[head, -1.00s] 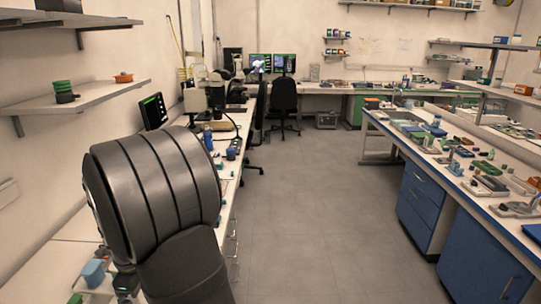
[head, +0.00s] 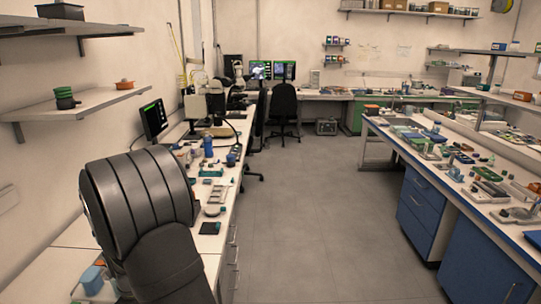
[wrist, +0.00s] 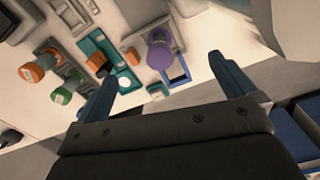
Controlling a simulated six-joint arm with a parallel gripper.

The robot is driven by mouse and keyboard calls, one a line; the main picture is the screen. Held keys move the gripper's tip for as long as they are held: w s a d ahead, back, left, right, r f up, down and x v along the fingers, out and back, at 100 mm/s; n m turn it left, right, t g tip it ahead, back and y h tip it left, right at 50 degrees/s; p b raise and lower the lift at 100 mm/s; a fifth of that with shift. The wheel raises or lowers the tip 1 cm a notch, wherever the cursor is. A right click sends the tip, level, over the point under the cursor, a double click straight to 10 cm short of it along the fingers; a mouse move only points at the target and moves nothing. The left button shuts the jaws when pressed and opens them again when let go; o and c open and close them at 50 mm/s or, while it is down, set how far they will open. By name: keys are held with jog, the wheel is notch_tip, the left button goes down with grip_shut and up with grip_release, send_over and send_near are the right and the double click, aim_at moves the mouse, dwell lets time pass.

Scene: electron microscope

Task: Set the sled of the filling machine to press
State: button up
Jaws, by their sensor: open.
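My gripper (wrist: 161,70) shows in the wrist view with its two blue fingers wide apart and nothing between them. Beyond the fingertips, a purple round knob (wrist: 159,50) stands on a pale base, beside a blue rectangular frame (wrist: 177,70). The gripper is apart from both. I cannot tell whether these belong to the filling machine, and I cannot make out its sled. In the head view my dark arm covers part of the left bench (head: 62,262), and the gripper is hidden.
In the wrist view, orange-capped (wrist: 31,72) and green-capped (wrist: 62,96) items stand left of a teal tray (wrist: 97,52). In the head view, a monitor (head: 153,119) and a blue bottle (head: 208,146) stand along the left bench. The aisle floor (head: 300,210) is clear.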

jog(key=shift+c, duration=0.4)
jog(key=shift+r, duration=0.25)
jog(key=c, duration=0.4)
jog(key=s+r, duration=0.1)
jog(key=r, duration=0.1)
jog(key=s+r+n, duration=0.1)
jog(key=s+r, duration=0.1)
jog(key=r, duration=0.1)
jog(key=s+r+n, duration=0.1)
jog(key=s+r, duration=0.1)
jog(key=r, duration=0.1)
jog(key=shift+a+r, duration=0.25)
jog(key=shift+a, duration=0.05)
jog(key=c, duration=1.3)
jog(key=shift+o, duration=0.2)
notch_tip(320, 180, down, 17)
jog(key=shift+f, duration=0.1)
jog(key=shift+c, duration=0.2)
grip_shut()
